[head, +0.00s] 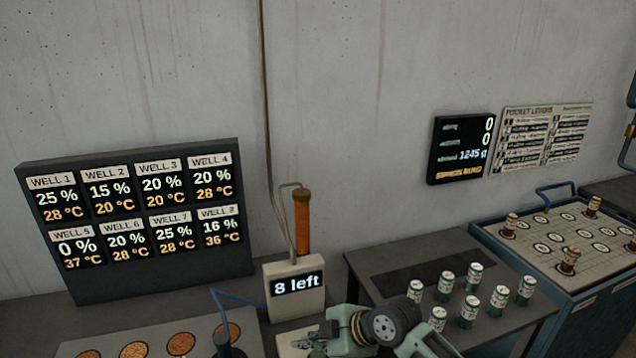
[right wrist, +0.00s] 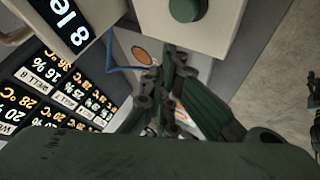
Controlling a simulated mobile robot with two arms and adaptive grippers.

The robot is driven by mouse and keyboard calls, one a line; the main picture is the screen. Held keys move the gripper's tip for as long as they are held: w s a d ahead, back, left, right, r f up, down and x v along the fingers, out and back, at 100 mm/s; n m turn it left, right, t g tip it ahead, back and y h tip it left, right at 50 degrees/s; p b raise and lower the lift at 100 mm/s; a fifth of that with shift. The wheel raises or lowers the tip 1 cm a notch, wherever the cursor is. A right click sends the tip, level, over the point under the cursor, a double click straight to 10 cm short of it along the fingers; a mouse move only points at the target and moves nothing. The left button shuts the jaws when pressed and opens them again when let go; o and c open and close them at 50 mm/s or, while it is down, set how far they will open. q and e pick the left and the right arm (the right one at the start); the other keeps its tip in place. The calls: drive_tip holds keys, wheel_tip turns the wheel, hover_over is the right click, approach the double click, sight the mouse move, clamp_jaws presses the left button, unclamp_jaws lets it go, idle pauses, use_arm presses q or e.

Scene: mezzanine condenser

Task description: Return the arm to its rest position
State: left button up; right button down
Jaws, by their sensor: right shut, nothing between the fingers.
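My right gripper (head: 312,344) is low in the middle of the head view, at the end of my green arm. It is just in front of the pale dispenser box (head: 296,290) with the "8 left" display. In the right wrist view my right gripper (right wrist: 165,112) has its fingers together, with nothing held. Above them in that picture is a pale housing with a dark green round button (right wrist: 187,8). The fingers look apart from the button. My left gripper is not in view.
Several green-and-white vials (head: 470,310) stand on a dark table (head: 410,248) at right. Beyond it is a blue-framed board (head: 560,235) with brown-and-white vials. A wells display (head: 140,215) and a tray of round wells (head: 90,345) are at left. An orange tube (head: 302,225) rises behind the dispenser.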

drive_tip(key=s+d+f+m+h, duration=0.1)
drive_tip(key=s+d+f+m, duration=0.2)
drive_tip(key=s, duration=0.4)
drive_tip(key=s+d+f+m+h, duration=0.1)
drive_tip(key=s+d+f+m, duration=0.2)
drive_tip(key=s, duration=0.4)
drive_tip(key=s+d+f+m+g+h, duration=0.1)
drive_tip(key=s+d+m+h, duration=0.5)
drive_tip(key=s+d+m, duration=0.85)
drive_tip(key=s+d+f+n+g+b, duration=0.1)
drive_tip(key=s+f+b, duration=0.1)
drive_tip(key=f, duration=1.4)
drive_tip(key=s+d+f+n+b, duration=0.1)
drive_tip(key=s+f+n+b, duration=0.15)
drive_tip(key=f, duration=1.35)
drive_tip(key=s+d+f+b, duration=0.1)
drive_tip(key=s+f+b, duration=0.1)
drive_tip(key=s+f, duration=0.6)
drive_tip(key=s+d+f+g+b, duration=0.1)
drive_tip(key=s+f+b, duration=0.1)
drive_tip(key=s+f, duration=0.7)
wheel_tip(320, 180, down, 2)
drive_tip(key=shift+d+f+m+g, duration=0.15)
drive_tip(key=shift+d+m+g, duration=0.15)
drive_tip(key=shift+m, duration=0.1)
drive_tip(key=shift+s, duration=0.1)
